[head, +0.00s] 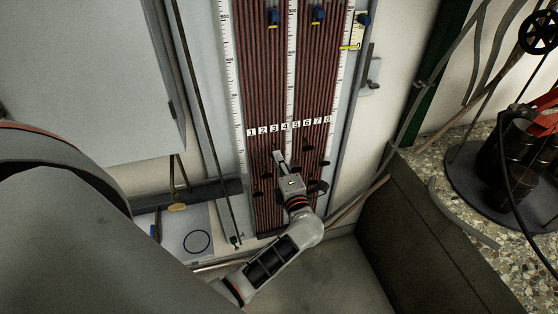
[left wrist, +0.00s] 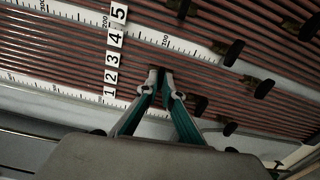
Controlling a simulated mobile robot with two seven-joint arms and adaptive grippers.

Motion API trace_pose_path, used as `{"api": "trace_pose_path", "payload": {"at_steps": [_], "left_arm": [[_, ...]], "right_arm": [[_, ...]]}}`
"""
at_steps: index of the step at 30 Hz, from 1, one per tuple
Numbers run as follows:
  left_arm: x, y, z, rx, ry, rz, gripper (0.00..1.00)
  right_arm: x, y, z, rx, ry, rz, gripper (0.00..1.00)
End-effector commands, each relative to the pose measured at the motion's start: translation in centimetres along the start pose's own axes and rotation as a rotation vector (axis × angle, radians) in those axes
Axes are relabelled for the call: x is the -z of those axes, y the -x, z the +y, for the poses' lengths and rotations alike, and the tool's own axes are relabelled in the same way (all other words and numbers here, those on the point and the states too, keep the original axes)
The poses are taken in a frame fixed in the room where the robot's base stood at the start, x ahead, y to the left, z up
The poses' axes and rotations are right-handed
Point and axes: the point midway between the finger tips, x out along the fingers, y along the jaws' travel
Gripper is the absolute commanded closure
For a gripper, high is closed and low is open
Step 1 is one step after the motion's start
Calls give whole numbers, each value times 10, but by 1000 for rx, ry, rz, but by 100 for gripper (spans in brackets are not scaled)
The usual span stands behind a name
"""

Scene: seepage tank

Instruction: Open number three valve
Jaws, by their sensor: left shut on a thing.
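The manometer board (head: 265,70) carries dark reddish tubes with number labels (head: 290,126) from 1 to 8 across it. My left gripper (head: 279,157) is just below the labels, roughly in line with label 3. In the left wrist view my left gripper (left wrist: 161,80) has its fingertips close together on a small valve over the tubes, in line with label 3 (left wrist: 113,57). The fingers hide most of this valve, so its handle's angle cannot be told. Other black valves (left wrist: 235,50) sit on neighbouring tubes. My right gripper is not in view.
A white ruler strip (head: 290,70) runs down the board's middle. Blue fittings (head: 273,17) sit at its top. A dark tank wall (head: 420,240) and a stand with dark cylinders (head: 515,150) are at right. A grey panel (head: 90,80) is at left.

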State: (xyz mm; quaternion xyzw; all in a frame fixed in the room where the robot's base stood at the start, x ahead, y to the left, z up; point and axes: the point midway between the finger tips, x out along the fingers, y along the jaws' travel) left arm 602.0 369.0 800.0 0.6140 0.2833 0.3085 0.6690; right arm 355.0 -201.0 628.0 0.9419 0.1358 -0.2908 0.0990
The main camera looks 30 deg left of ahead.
Motion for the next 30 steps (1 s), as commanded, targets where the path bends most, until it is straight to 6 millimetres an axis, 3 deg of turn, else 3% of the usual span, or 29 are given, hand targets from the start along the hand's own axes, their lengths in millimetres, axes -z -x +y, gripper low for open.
{"api": "trace_pose_path", "payload": {"at_steps": [10, 30], "left_arm": [[1, 1, -4, 3, 278, 0, 100], [1, 1, -7, 5, 915, 3, 100]], "right_arm": [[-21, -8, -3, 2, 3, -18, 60], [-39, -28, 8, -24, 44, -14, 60]]}}
